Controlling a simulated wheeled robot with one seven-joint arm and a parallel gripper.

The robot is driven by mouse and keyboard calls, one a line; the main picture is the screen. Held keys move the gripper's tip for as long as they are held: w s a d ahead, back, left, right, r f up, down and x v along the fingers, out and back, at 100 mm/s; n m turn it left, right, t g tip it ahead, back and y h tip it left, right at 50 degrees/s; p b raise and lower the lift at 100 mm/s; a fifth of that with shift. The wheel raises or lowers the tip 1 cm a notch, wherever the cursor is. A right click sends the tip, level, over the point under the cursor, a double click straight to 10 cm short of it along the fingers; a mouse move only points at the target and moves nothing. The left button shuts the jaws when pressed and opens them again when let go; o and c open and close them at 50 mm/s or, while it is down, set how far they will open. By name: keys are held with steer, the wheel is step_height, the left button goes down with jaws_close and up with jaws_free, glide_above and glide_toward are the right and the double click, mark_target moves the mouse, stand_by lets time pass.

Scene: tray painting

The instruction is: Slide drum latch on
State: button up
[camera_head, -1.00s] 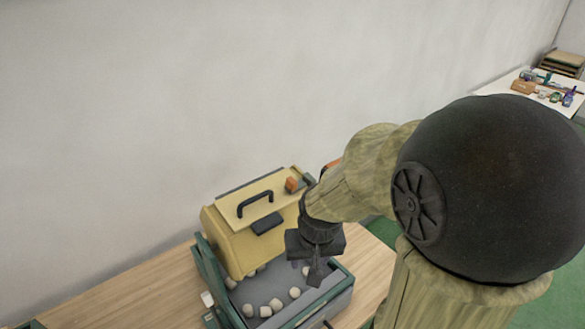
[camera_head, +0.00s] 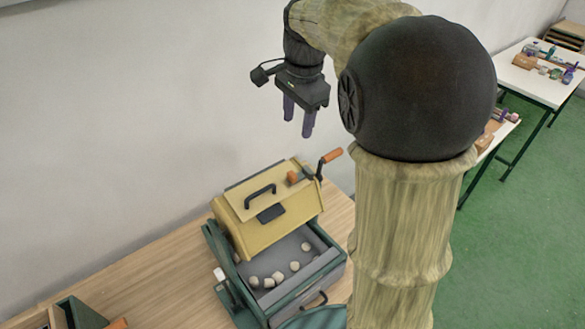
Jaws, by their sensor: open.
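A yellow drum (camera_head: 262,233) with a black handle (camera_head: 260,193) and a dark plate (camera_head: 271,213), perhaps the latch, sits in a green and grey tray (camera_head: 328,263) on the wooden table. An orange block (camera_head: 294,178) is at the drum's right upper end. An orange-handled crank (camera_head: 331,156) sticks out to the right. My gripper (camera_head: 298,122) is open and empty, pointing down, well above and behind the drum in the picture. It touches nothing. The exact state of the latch is too small to tell.
Several pale pieces (camera_head: 277,278) lie in the tray in front of the drum. A white-tipped lever (camera_head: 219,274) stands at the tray's left side. A green box (camera_head: 78,314) is at the lower left. The wooden table (camera_head: 150,285) is clear between them. White side tables (camera_head: 530,80) stand at the far right.

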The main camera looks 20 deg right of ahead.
mark_target(292, 174)
steer(key=shift+f, duration=0.1)
steer(key=f+p, duration=0.1)
steer(key=f, duration=0.4)
steer(key=w+f+p, duration=0.1)
steer(key=f, duration=0.5)
steer(key=f+p, duration=0.1)
steer(key=f, duration=0.5)
steer(key=shift+w+a+f, duration=0.1)
steer(key=shift+w+a, duration=0.25)
steer(key=shift+a, duration=0.05)
steer(key=shift+c, duration=0.5)
jaws_close()
